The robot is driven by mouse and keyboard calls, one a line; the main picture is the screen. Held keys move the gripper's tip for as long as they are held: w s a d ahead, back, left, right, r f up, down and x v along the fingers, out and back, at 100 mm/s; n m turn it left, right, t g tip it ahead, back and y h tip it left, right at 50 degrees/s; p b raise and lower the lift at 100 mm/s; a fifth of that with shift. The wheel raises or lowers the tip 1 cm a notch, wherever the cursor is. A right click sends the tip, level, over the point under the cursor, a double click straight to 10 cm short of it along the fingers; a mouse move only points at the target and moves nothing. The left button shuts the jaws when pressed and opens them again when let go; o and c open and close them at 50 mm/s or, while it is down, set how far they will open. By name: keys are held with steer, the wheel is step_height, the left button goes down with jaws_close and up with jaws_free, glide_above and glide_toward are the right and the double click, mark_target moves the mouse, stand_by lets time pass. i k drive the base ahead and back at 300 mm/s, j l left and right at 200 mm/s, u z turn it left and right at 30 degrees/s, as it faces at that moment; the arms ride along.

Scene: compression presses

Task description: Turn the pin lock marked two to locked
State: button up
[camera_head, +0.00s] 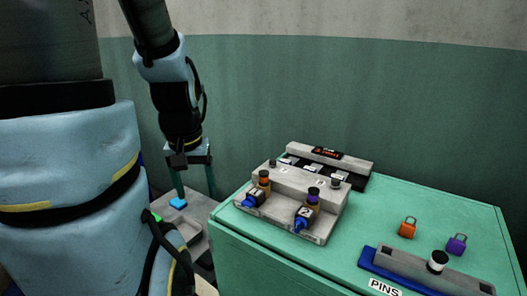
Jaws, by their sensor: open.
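The pin lock marked 2 (304,217) is on the front right of a grey press block (295,183). It has a dark body with a white number label, a blue tip pointing down to the front left, and a purple band under a black knob behind it. A similar lock marked 1 (253,198), with an orange band, sits to its left. My gripper (196,192) hangs left of the block, pointing down, with its two teal fingers apart and nothing visible between them. It is well clear of both locks.
The block stands on a green cabinet (270,262). An orange padlock (407,228), a purple padlock (456,245) and a blue-and-grey rack (415,268) labelled PINS are at right. A unit with a red display (327,153) stands behind.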

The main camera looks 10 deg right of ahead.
mark_target(301, 223)
steer(key=z, duration=0.9)
